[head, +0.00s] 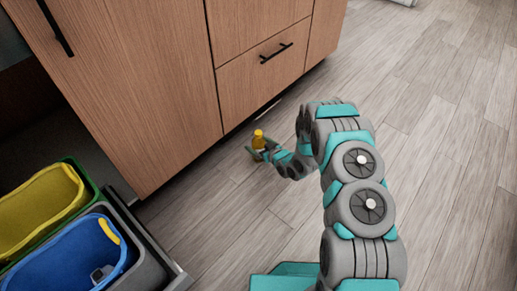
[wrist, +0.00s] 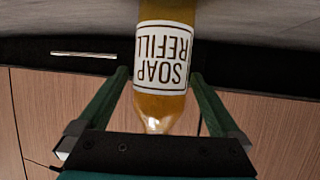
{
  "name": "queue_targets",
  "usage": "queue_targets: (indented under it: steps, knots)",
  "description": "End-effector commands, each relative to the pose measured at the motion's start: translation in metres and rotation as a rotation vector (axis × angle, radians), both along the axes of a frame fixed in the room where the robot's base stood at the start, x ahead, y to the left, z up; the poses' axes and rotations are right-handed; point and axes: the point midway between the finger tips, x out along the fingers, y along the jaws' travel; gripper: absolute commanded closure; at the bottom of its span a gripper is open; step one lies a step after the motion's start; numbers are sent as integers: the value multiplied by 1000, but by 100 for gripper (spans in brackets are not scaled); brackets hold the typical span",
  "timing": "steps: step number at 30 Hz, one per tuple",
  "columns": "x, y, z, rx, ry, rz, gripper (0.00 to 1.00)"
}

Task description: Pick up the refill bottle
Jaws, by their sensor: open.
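The refill bottle (wrist: 163,105) is amber with a white label reading "SOAP REFILL". It appears upside down in the wrist view, between the two fingers of my gripper (wrist: 160,85). A narrow gap shows beside the bottle near the fingers, and I cannot tell whether either finger touches it. In the head view the bottle (head: 258,139) stands on the floor close to the cabinet base, and my gripper (head: 259,152) is low around it. The bottle's lower part is partly hidden by the gripper in the head view.
Wooden cabinets (head: 265,75) with black handles stand right behind the bottle. A pulled-out bin drawer with a yellow bin (head: 40,205) and a blue bin (head: 65,262) is at the lower left. The plank floor (head: 440,130) to the right is clear.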

Motion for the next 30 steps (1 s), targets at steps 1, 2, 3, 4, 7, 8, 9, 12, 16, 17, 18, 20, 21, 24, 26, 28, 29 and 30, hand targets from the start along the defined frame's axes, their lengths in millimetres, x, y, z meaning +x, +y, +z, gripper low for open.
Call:
queue_targets:
  steps: [1,2,3,4,7,8,9,12,16,17,18,20,21,24,26,28,29,30]
  knots:
    - [0,0,0,0,0,0,0]
    - [0,0,0,0,0,0,0]
    - [0,0,0,-1,1,0,5]
    - [0,0,0,0,0,0,8]
    - [0,0,0,-1,1,0,19]
    - [0,0,0,-1,1,0,22]
    - [0,0,0,-1,1,0,27]
    - [-1,0,0,-1,1,0,38]
    - [-1,0,0,0,1,1,53]
    - [-1,0,0,0,1,1,56]
    - [-1,0,0,0,1,1,61]
    - [-1,0,0,0,1,1,68]
    - [-1,0,0,0,1,1,72]
    - [-1,0,0,-1,2,1,83]
    - [-1,0,0,-1,2,1,90]
    - [-1,0,0,0,1,1,94]
    - [-1,0,0,-1,2,1,94]
    - [-1,0,0,-1,2,1,94]
